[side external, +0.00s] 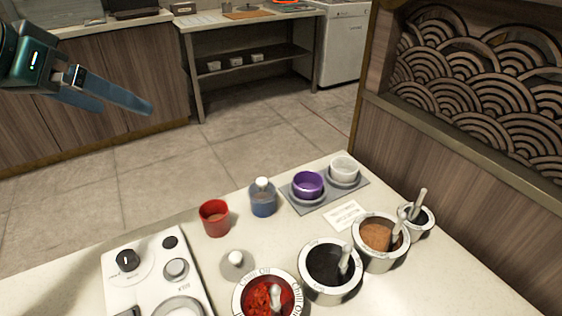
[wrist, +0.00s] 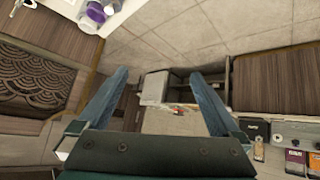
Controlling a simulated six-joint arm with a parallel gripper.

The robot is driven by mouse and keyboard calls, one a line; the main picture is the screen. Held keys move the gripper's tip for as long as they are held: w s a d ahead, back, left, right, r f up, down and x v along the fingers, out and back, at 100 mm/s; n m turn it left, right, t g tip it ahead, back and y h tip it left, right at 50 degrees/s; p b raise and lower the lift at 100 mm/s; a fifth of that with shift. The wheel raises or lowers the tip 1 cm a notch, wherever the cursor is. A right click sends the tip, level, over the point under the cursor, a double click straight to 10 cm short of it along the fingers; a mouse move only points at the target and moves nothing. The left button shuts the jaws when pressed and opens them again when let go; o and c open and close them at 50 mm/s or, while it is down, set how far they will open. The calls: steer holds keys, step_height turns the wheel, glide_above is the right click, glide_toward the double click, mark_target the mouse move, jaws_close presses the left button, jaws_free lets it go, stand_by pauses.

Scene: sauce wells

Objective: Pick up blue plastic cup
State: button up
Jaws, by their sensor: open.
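The blue plastic cup (side external: 264,207) stands upright on the white counter (side external: 150,225), between a red cup (side external: 213,222) and a grey tray. A white round knob shows at its top; I cannot tell whether it belongs to the cup. My gripper (side external: 127,106) is at the upper left of the side view, high above the floor and well away from the cup. Its two blue fingers are spread with nothing between them. In the wrist view my gripper (wrist: 158,76) is also open and empty. The blue cup is not clearly visible there.
The grey tray (side external: 323,207) holds a purple bowl (side external: 308,184) and a white bowl (side external: 344,169). Several sauce wells with ladles, including the chili oil well (side external: 268,297), line the counter's right. A white appliance (side external: 145,270) stands at the front left. A wooden partition (side external: 450,150) borders the right.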

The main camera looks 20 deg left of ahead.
steer(key=w+d+f, duration=0.2)
steer(key=w+d, duration=0.2)
steer(key=w, duration=0.1)
steer(key=m+g+h, duration=0.1)
steer(key=m+h, duration=0.1)
glide_above(263, 189)
steer(key=a, duration=0.5)
step_height(263, 189, down, 9)
steer(key=d+f, duration=0.1)
steer(key=f, duration=0.1)
steer(key=s+d+f+g, duration=0.1)
steer(key=f, duration=0.1)
steer(key=d+f+g, duration=0.1)
steer(key=f, duration=0.2)
steer(key=shift+s+d+f+y, duration=0.1)
steer(key=shift+s+d+y, duration=0.1)
steer(key=shift+s+y, duration=0.15)
steer(key=shift+d+f, duration=0.15)
steer(key=shift+f, duration=0.1)
steer(key=shift+x, duration=2.2)
steer(key=shift+r, duration=0.1)
steer(key=shift+w, duration=0.1)
steer(key=c, duration=1.3)
steer(key=shift+c, duration=0.2)
steer(key=shift+r, duration=0.15)
